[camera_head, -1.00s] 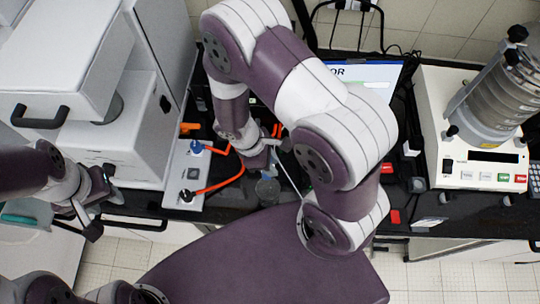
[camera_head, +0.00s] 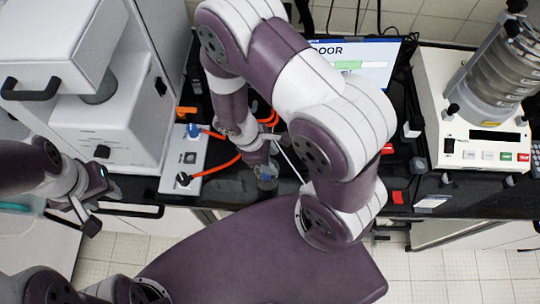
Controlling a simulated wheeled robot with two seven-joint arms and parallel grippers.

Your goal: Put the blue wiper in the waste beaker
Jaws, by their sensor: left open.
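I cannot make out the blue wiper for sure. A small clear beaker-like vessel (camera_head: 267,172) with a bluish tint stands at the front of the black bench; I cannot tell whether it is the waste beaker. My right gripper (camera_head: 262,156) points down just above or beside this vessel. Its fingers are small and partly hidden, so its grip is unclear. My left gripper (camera_head: 98,207) is open at the left, in front of the white cabinet, well away from the vessel. No object shows between its fingers.
A white panel (camera_head: 184,165) with orange cables lies left of the vessel. A white press-like machine (camera_head: 110,125) fills the left. The sieve shaker (camera_head: 470,150) stands at the right, a monitor (camera_head: 365,60) behind. My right arm covers the bench's middle.

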